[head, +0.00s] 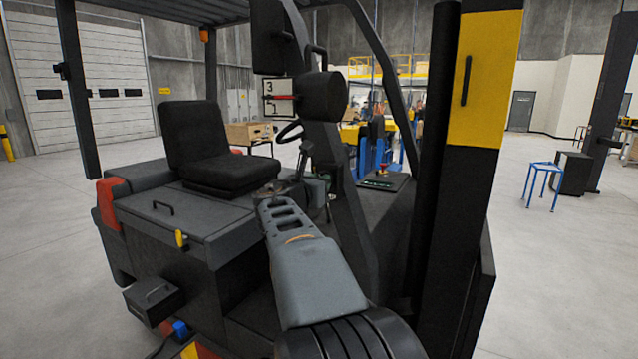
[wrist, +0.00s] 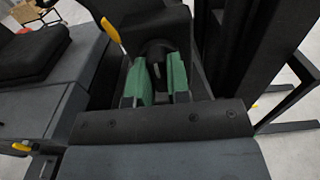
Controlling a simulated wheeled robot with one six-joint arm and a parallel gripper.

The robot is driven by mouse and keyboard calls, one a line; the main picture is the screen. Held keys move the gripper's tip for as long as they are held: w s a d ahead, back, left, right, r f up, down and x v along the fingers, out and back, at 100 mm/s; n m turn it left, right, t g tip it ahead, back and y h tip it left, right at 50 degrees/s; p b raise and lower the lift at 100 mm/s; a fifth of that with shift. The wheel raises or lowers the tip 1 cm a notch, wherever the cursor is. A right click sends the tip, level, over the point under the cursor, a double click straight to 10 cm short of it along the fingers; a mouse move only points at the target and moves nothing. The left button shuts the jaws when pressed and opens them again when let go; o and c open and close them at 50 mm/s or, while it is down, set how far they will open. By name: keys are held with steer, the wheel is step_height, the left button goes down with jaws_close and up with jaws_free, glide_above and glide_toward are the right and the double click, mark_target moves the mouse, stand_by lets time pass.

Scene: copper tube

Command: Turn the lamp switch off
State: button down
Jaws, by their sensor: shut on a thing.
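In the wrist view, the two green fingers of my gripper (wrist: 158,62) are shut on a dark rounded knob (wrist: 157,47) below the forklift's front frame. The knob may be the lamp switch; its markings and setting cannot be read. In the head view my gripper (head: 328,198) is small and partly hidden by my own wrist, beside the forklift's front post. A black round lamp-like housing (head: 325,97) sits higher on that post. A white plate (head: 278,98) with numbers and a red pointer is next to it.
A yellow-handled lever (wrist: 112,36) stands close to the left of my fingers. The forklift's seat (head: 212,150) is to the left, and its thick black and yellow mast (head: 485,80) is to the right.

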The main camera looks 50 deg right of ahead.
steer(key=c, duration=1.1)
jaws_free()
steer(key=b+v, duration=0.3)
steer(key=v, duration=1)
steer(key=shift+s+a+f+b, duration=0.1)
steer(key=shift+a+b, duration=0.2)
steer(key=shift+a, duration=0.1)
